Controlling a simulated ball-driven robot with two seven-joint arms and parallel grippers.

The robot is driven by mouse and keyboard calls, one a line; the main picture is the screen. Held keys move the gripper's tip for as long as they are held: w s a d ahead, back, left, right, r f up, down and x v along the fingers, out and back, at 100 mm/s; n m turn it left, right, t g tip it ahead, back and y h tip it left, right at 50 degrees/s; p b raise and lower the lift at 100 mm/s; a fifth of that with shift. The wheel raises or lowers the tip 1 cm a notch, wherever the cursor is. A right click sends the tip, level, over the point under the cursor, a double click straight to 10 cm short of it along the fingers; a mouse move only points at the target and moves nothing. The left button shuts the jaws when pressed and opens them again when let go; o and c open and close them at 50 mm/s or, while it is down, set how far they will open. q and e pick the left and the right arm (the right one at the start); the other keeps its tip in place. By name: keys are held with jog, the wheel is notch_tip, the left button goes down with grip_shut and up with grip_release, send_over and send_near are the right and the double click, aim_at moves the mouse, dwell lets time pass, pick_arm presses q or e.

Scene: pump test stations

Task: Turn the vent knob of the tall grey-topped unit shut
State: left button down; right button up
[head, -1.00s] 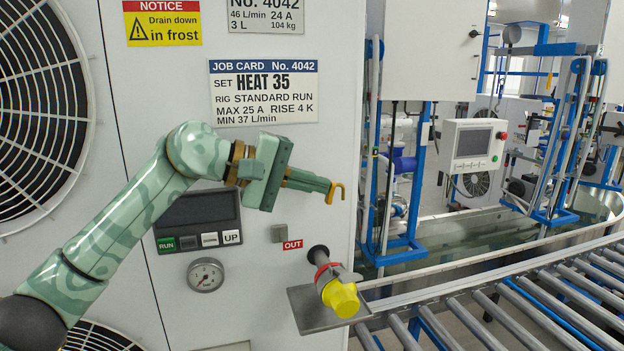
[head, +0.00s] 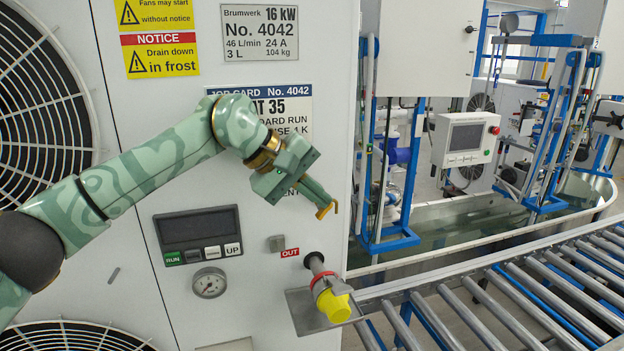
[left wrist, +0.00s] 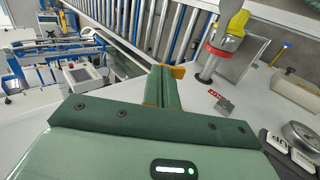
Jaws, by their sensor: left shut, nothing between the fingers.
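The white unit (head: 150,140) with the job card fills the left of the head view; its top is out of frame, so I cannot tell whether it is grey. No part is clearly marked as a vent knob. A small grey block (head: 276,243) sits on its front left of the red OUT label (head: 290,252); it also shows in the left wrist view (left wrist: 227,106). My right gripper is out of view.
A grey bracket plate (head: 305,312) juts out under the stub. A display panel (head: 197,230) and gauge (head: 209,283) are on the unit. A roller conveyor (head: 500,290) runs at the right. A blue frame (head: 390,235) stands behind.

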pick_arm(q)
jog(key=shift+d+r, duration=0.1)
jog(key=shift+d, duration=0.15)
jog(key=shift+w+d+p, duration=0.1)
jog(key=shift+p, duration=0.2)
jog(key=shift+w+d, duration=0.2)
jog(key=shift+d, duration=0.5)
jog(key=shift+w+d, duration=0.1)
jog(key=shift+d, duration=0.1)
jog(key=shift+p, duration=0.3)
